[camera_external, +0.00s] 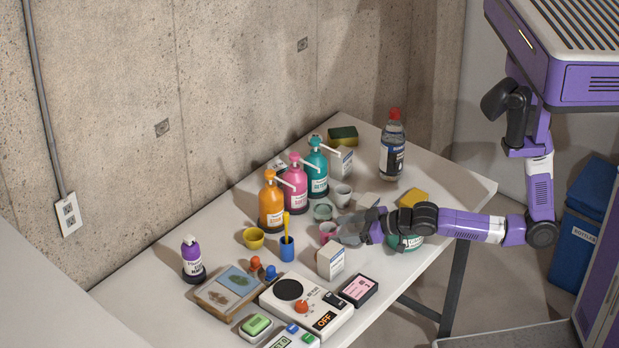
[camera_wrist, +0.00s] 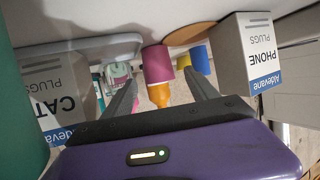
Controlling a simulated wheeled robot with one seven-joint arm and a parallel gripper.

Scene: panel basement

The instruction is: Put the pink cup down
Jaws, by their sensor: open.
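The pink cup (camera_external: 328,231) stands on the table (camera_external: 205,235), just left of my gripper (camera_external: 362,231). It also shows in the wrist view (camera_wrist: 157,62), in which printed words appear upside down. There the cup is centred between my two fingers and seems to lie just beyond their tips. My gripper (camera_wrist: 162,80) is open, with a visible gap between the fingers. I see no finger closed on the cup. Whether either finger touches it cannot be told.
A white carton (camera_external: 330,262) stands close in front; the wrist view shows a "PHONE PLUGS" box (camera_wrist: 248,55) and a "CAT" box (camera_wrist: 45,95) flanking the fingers. A blue cup (camera_external: 287,249), yellow cup (camera_external: 253,238) and pump bottles (camera_external: 296,187) stand nearby.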

